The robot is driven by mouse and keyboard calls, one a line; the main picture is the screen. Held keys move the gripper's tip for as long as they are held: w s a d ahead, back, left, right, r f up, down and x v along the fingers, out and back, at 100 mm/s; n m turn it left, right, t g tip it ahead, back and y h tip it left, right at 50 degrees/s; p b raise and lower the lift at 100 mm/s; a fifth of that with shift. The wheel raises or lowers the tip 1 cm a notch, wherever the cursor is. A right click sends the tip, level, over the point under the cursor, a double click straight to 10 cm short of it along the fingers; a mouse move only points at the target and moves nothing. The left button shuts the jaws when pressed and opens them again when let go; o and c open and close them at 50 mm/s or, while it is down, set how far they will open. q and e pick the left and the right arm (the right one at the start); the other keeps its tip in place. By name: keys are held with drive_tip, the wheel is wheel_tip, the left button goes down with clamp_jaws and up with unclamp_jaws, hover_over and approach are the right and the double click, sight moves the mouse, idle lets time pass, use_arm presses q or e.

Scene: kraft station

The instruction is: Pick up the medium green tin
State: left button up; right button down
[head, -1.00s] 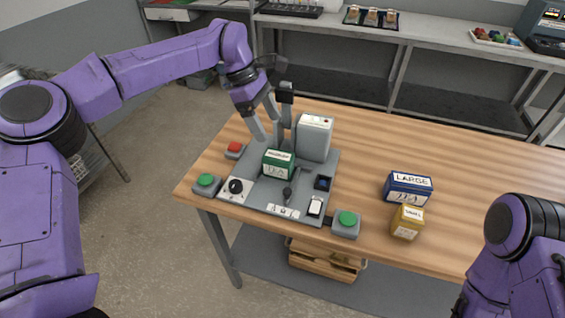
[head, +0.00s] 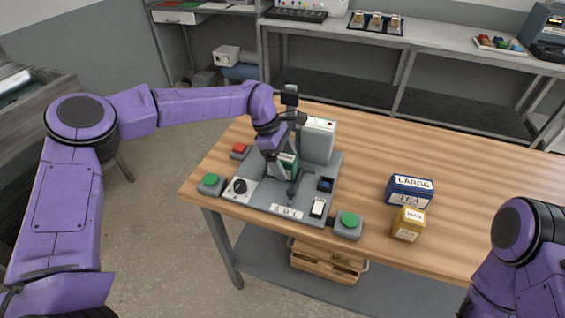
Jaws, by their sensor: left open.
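The medium green tin (head: 288,164) stands on the grey control panel (head: 262,198), just in front of the grey box. It is partly hidden behind my left gripper. My left gripper (head: 280,185) points down over the tin, with its fingers apart and reaching down at the tin's near side and right side. I cannot tell whether a finger touches the tin. My right arm shows at the right edge, but its gripper is out of view.
A grey upright box (head: 318,141) stands close behind the tin. Green buttons (head: 348,219), a red button (head: 240,149) and a black knob (head: 239,186) surround it. A blue large tin (head: 409,190) and a yellow small tin (head: 408,224) stand right on the wooden table (head: 460,190).

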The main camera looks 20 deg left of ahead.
use_arm(q)
drive_tip(key=c, duration=1.2)
